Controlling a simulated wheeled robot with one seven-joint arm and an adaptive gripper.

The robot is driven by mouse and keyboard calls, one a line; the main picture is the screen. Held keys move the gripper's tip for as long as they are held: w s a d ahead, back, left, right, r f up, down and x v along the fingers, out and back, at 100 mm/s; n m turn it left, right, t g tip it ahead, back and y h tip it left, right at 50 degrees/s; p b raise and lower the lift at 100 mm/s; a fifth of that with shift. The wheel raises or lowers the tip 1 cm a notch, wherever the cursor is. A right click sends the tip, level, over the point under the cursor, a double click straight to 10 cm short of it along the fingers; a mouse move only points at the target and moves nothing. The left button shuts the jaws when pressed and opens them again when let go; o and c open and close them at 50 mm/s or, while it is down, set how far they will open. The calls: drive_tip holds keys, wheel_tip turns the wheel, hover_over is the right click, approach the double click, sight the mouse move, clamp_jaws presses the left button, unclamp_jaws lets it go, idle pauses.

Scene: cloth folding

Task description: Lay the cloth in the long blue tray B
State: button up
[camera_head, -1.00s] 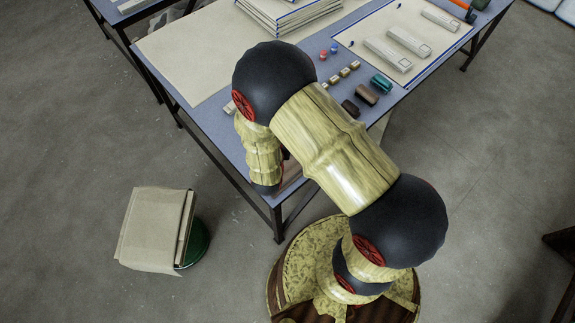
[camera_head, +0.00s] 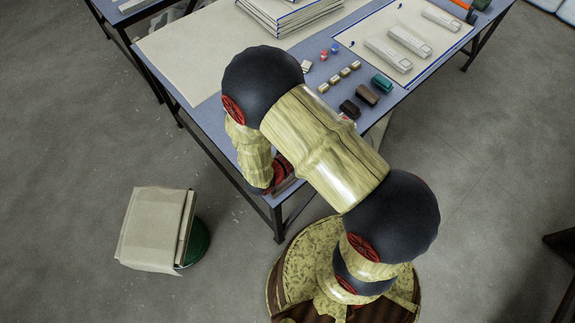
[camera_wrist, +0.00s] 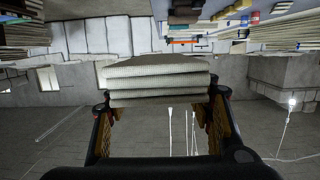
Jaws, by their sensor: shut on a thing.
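A folded grey-white cloth (camera_wrist: 158,82) with a woven texture shows in the wrist view as several stacked layers. My gripper (camera_wrist: 162,100) is shut on it, with one finger at each side of the stack. In the head view my arm hangs over the near left edge of the table, and its own links hide the fingertips and the cloth. I cannot make out the long blue tray B for certain in either view.
The blue-grey table (camera_head: 213,118) carries a beige sheet (camera_head: 180,60), a stack of blue-edged boards (camera_head: 290,14), a white board (camera_head: 375,25) with pale bars, and several small blocks (camera_head: 366,94). A covered stool (camera_head: 150,230) stands on the floor at left.

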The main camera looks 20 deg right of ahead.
drive_tip(key=a+f+b, duration=0.1)
drive_tip(key=a+f, duration=0.2)
drive_tip(key=a, duration=0.1)
drive_tip(key=w+a+f+b, duration=0.1)
drive_tip(key=a+f+b, duration=0.1)
drive_tip(key=a+f, duration=0.1)
drive_tip(key=w+a+f+b, duration=0.1)
drive_tip(key=a+f+b, duration=0.1)
drive_tip(key=a, duration=0.4)
drive_tip(key=shift+f, duration=0.6)
drive_tip(key=shift+a+f+b, duration=0.2)
drive_tip(key=shift+f+b, duration=0.05)
drive_tip(key=shift+b, duration=0.1)
drive_tip(key=shift+a+f+b, duration=0.2)
drive_tip(key=shift+f+b, duration=0.35)
drive_tip(key=shift+f, duration=0.9)
drive_tip(key=shift+f, duration=0.2)
drive_tip(key=o, duration=1.1)
drive_tip(key=shift+o, duration=0.4)
drive_tip(key=shift+a+b, duration=0.1)
drive_tip(key=shift+b, duration=0.45)
